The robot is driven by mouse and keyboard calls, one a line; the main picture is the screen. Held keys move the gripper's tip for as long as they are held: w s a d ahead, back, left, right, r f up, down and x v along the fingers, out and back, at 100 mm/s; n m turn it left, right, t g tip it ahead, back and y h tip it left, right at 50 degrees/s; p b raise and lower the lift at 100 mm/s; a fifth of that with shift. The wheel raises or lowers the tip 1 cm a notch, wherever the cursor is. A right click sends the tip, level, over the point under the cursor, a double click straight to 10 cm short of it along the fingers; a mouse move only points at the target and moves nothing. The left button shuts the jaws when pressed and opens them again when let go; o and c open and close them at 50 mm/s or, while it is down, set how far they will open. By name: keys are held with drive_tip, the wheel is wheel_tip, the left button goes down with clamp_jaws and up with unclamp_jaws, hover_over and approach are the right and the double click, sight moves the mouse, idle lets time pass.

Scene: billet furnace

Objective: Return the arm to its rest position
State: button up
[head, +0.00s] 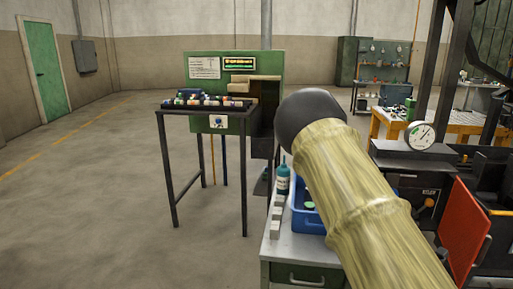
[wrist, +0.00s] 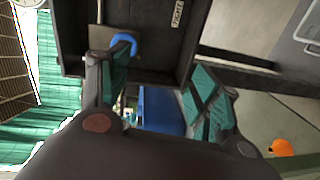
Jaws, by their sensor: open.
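My arm, in a tan sleeve with a dark rounded end, rises across the right half of the head view. My gripper is not seen in the head view. In the wrist view my gripper (wrist: 164,64) is open, with its two green-padded fingers wide apart and nothing between the pads. A dark panel (wrist: 150,62) with a small label lies beyond the fingers; how far away it is, I cannot tell.
A grey bench (head: 290,250) holds a blue bin (head: 305,218) and a teal bottle (head: 283,179), close beside my arm. A dark-legged table (head: 205,112) stands left of it. A gauge (head: 420,135) and red panel (head: 464,232) are at right. The left floor is clear.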

drive_tip(key=s+a+f+m+g+p, duration=0.2)
drive_tip(key=s+a+f+m+g, duration=0.2)
drive_tip(key=s+f, duration=0.6)
drive_tip(key=s+a+f+m+g+p, duration=0.2)
drive_tip(key=s+a+f+m+g, duration=0.3)
drive_tip(key=f, duration=0.8)
drive_tip(key=s+a+f+m+g+y+p, duration=0.1)
drive_tip(key=s+a+f+m+g+y, duration=0.1)
drive_tip(key=s+a, duration=0.6)
drive_tip(key=s+a+f+m+g+y+p, duration=0.2)
drive_tip(key=s+a+f+g, duration=0.3)
drive_tip(key=s, duration=1.1)
drive_tip(key=a+f+m, duration=0.1)
drive_tip(key=a, duration=0.2)
drive_tip(key=shift+s+a+f+y, duration=0.2)
drive_tip(key=shift+a+f+y, duration=0.1)
drive_tip(key=shift+y, duration=0.1)
drive_tip(key=shift+r, duration=0.1)
